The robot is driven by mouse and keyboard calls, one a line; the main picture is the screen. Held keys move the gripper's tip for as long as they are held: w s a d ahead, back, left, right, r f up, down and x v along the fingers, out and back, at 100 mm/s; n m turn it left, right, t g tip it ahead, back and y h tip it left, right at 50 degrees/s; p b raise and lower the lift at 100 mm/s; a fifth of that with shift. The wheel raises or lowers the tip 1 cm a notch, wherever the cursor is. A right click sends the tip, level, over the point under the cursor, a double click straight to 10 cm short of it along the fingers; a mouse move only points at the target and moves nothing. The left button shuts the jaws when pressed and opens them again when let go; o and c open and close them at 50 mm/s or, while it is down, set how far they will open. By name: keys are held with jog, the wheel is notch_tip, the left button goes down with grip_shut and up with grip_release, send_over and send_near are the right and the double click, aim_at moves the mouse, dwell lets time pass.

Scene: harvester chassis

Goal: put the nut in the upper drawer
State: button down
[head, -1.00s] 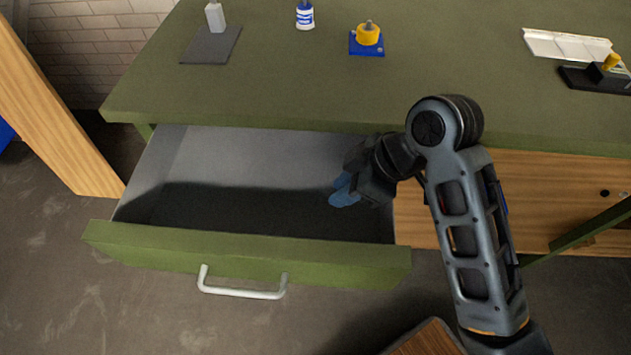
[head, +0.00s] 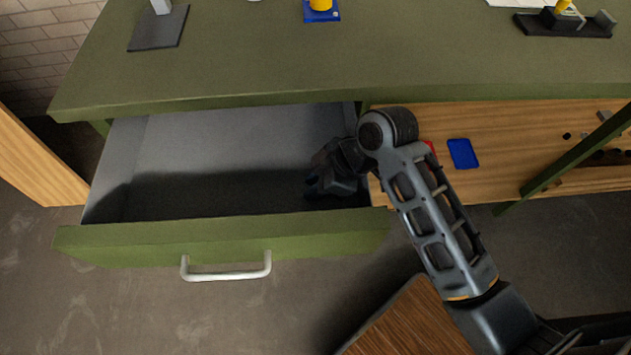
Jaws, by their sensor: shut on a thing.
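The upper drawer (head: 220,232) is pulled out from under the green workbench, its grey inside facing up. My gripper (head: 312,188) is inside the drawer's space, near its right side wall, pointing down into the shadowed part. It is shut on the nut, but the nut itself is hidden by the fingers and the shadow. I cannot tell whether the fingers touch the drawer floor. The rest of the drawer's inside that shows looks empty.
The green bench top (head: 300,65) overhangs the drawer's back. A wooden shelf (head: 510,165) with a blue tray (head: 462,153) lies right of the drawer. A wooden post (head: 35,155) stands left. The drawer's white handle (head: 226,270) faces the open floor.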

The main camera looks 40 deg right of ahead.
jog(key=shift+f, duration=0.1)
jog(key=c, duration=0.9)
grip_release()
jog(key=shift+c, duration=0.2)
jog(key=v, duration=1.2)
jog(key=shift+p, duration=0.35)
